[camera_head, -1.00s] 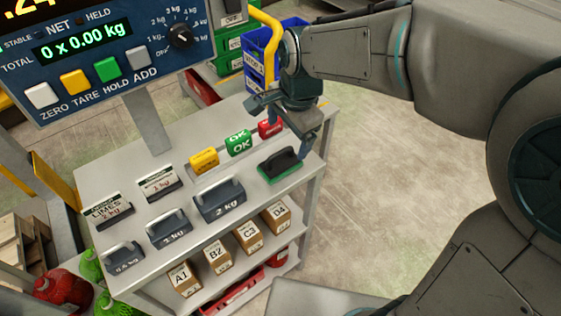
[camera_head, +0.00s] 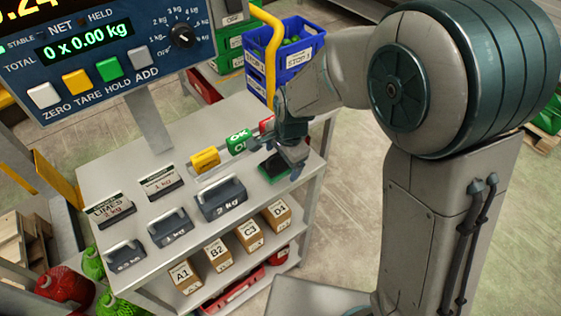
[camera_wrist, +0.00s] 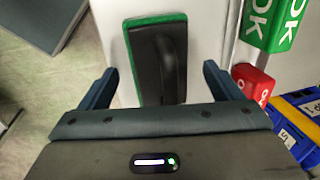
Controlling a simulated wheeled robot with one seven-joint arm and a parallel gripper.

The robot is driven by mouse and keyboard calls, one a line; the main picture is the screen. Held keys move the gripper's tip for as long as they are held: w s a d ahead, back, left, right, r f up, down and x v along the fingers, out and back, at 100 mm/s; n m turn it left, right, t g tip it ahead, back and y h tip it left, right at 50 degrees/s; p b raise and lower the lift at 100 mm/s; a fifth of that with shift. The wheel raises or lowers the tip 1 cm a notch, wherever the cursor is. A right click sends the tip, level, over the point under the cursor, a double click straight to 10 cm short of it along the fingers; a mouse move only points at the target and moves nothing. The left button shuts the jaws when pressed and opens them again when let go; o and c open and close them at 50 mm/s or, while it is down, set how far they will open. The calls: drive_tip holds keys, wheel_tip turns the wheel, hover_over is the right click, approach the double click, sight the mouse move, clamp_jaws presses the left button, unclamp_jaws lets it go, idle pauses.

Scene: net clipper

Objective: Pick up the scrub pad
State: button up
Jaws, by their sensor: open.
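The scrub pad (camera_head: 268,176) has a black handle block on a green pad and lies on the table top near its right end. In the head view my gripper covers much of it. The wrist view shows the pad (camera_wrist: 158,62) between and ahead of my two fingers, its long side pointing away from my palm. My gripper (camera_head: 283,165) is above the pad, pointing down. In the wrist view my gripper (camera_wrist: 158,82) is open, with a finger on each side of the pad and a gap to both. I cannot tell how high the fingertips are.
A green OK block (camera_head: 239,141), a yellow block (camera_head: 205,159) and a red block (camera_head: 266,124) stand in a row behind the pad. A 2 kg weight (camera_head: 221,200) stands to its left. Blue crates (camera_head: 292,62) are beyond the table.

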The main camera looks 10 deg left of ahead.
drive_tip(key=shift+f, duration=0.3)
drive_tip(key=c, duration=1.1)
drive_tip(key=shift+r, duration=0.15)
wheel_tip(320, 180, up, 4)
drive_tip(key=shift+w+r, duration=0.1)
drive_tip(key=shift+r, duration=0.1)
drive_tip(key=s+d+r+b, duration=0.1)
drive_tip(key=s+d+r, duration=0.1)
drive_tip(key=d+r, duration=0.4)
drive_tip(key=d, duration=0.5)
drive_tip(key=shift+d+r+b, duration=0.2)
drive_tip(key=shift+d+b, duration=0.05)
drive_tip(key=shift+b, duration=0.05)
drive_tip(key=shift+o, duration=0.6)
drive_tip(key=shift+s+a, duration=0.1)
